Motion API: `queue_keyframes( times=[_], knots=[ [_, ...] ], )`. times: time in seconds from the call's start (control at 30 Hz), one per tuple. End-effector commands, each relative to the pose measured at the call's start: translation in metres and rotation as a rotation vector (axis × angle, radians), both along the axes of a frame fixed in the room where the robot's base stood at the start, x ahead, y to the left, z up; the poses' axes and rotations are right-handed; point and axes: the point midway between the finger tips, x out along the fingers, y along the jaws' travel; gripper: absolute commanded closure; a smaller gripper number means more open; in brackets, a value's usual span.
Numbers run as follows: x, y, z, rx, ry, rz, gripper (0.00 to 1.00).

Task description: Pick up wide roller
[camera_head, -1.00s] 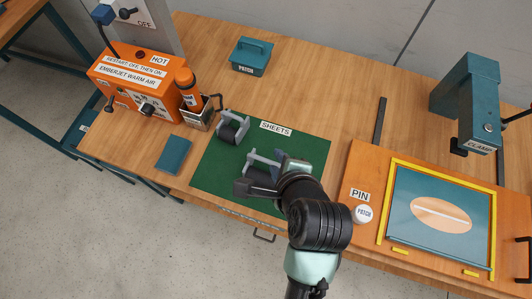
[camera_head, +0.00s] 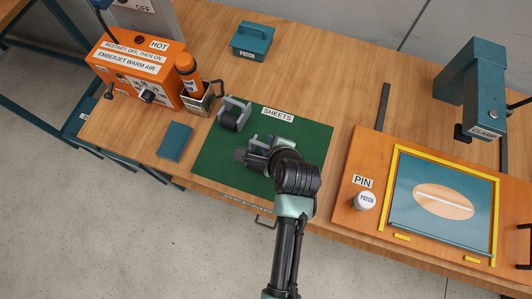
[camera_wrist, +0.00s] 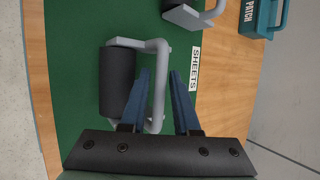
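The wide roller, a black cylinder (camera_wrist: 117,82) in a bent grey handle frame (camera_wrist: 159,75), lies on the green mat. In the head view my gripper and wrist mostly cover this roller. My gripper (camera_wrist: 160,72) is open above it; it also shows in the head view (camera_head: 255,158). In the wrist view the long side of the handle runs between the two blue fingers, with the cylinder left of the left finger. I cannot tell whether the fingers reach down to handle height. A second, smaller-looking roller (camera_head: 234,114) lies further back on the mat; its grey frame shows in the wrist view (camera_wrist: 195,12).
The green SHEETS mat (camera_head: 225,173) lies on the wooden bench. An orange warm-air unit (camera_head: 130,72) and an orange tool (camera_head: 187,75) stand at left. A teal pad (camera_head: 174,142), PATCH box (camera_head: 251,42), orange board (camera_head: 350,195) and CLAMP post (camera_head: 470,88) surround it.

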Motion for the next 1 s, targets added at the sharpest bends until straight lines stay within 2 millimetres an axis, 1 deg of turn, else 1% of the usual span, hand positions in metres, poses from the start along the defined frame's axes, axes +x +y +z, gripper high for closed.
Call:
queue_keyframes(
  times=[0.03,0.13,0.37,0.4,0.47,0.5,0.57,1.0],
  knots=[
    [0.0033,0.0018,-0.0059,0.000,0.002,0.001,0.70],
    [0.0075,0.0032,-0.0113,-0.001,0.000,0.001,0.70],
    [0.0084,0.0037,-0.0124,-0.001,0.000,0.001,0.70],
    [0.0084,0.0037,-0.0124,-0.001,0.000,0.001,0.72],
    [0.0083,0.0036,-0.0124,-0.001,0.000,0.001,0.83],
    [0.0083,0.0036,-0.0124,-0.001,0.000,0.001,0.90],
    [0.0083,0.0036,-0.0124,0.000,0.000,0.000,1.00],
    [0.0080,0.0036,-0.0125,0.000,0.001,0.000,1.00]
  ],
)
